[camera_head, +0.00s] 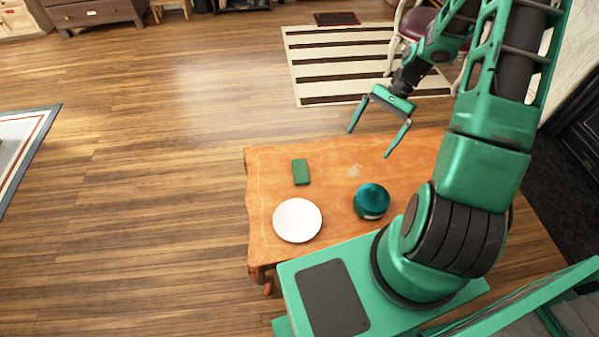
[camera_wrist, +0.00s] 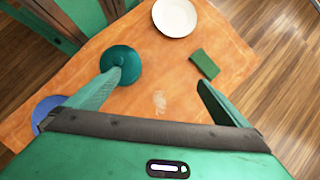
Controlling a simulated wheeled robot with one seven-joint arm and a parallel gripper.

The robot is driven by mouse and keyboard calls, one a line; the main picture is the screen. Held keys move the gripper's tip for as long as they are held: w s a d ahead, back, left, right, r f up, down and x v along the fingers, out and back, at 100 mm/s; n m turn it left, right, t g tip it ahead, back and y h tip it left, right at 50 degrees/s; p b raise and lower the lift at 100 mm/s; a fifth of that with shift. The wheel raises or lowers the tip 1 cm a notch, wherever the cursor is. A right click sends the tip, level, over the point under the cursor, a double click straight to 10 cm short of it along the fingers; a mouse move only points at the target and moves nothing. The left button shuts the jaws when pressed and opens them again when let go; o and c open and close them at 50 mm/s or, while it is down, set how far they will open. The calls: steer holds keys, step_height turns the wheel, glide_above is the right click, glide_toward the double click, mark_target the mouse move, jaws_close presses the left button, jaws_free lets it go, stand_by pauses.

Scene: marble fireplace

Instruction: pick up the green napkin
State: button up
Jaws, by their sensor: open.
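The green napkin (camera_head: 301,172) is a small dark green rectangle lying flat on the orange wooden table (camera_head: 262,180), near its far left part in the head view. It also shows in the wrist view (camera_wrist: 204,64), ahead of the right fingertip and apart from it. My gripper (camera_head: 379,143) is open and empty, above the table's far edge and to the right of the napkin in the head view. In the wrist view its two fingers (camera_wrist: 160,78) are spread wide with bare tabletop between them.
A white plate (camera_head: 297,220) lies near the napkin. A round teal object (camera_head: 371,201) stands to the plate's right. A blue round item (camera_wrist: 45,108) is partly hidden by the left finger in the wrist view. A striped rug (camera_head: 345,65) and a chair (camera_head: 417,22) are beyond the table.

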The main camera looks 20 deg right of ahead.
steer(key=w+a+f+m+t+y, duration=0.1)
steer(key=w+a+f+y, duration=0.1)
steer(key=f, duration=0.3)
steer(key=w+a+f+m+y, duration=0.1)
steer(key=w+f+m, duration=0.1)
steer(key=f, duration=0.3)
steer(key=m+t+y, duration=0.3)
steer(key=m+y, duration=0.1)
glide_toward(302, 170)
steer(key=s+d, duration=0.1)
steer(key=d+r, duration=0.1)
steer(key=shift+s+d+r, duration=0.2)
steer(key=shift+s+d, duration=0.2)
steer(key=shift+w+a+f+m+t, duration=0.3)
steer(key=shift+w+f+m+t, duration=0.1)
steer(key=shift+t, duration=0.1)
steer(key=shift+w+a+f+y, duration=0.1)
steer(key=shift+a+f+y, duration=0.1)
steer(key=shift+a+y, duration=0.1)
steer(key=x, duration=1)
steer(key=shift+a+f, duration=0.1)
steer(key=shift+c, duration=0.6)
steer(key=c, duration=0.6)
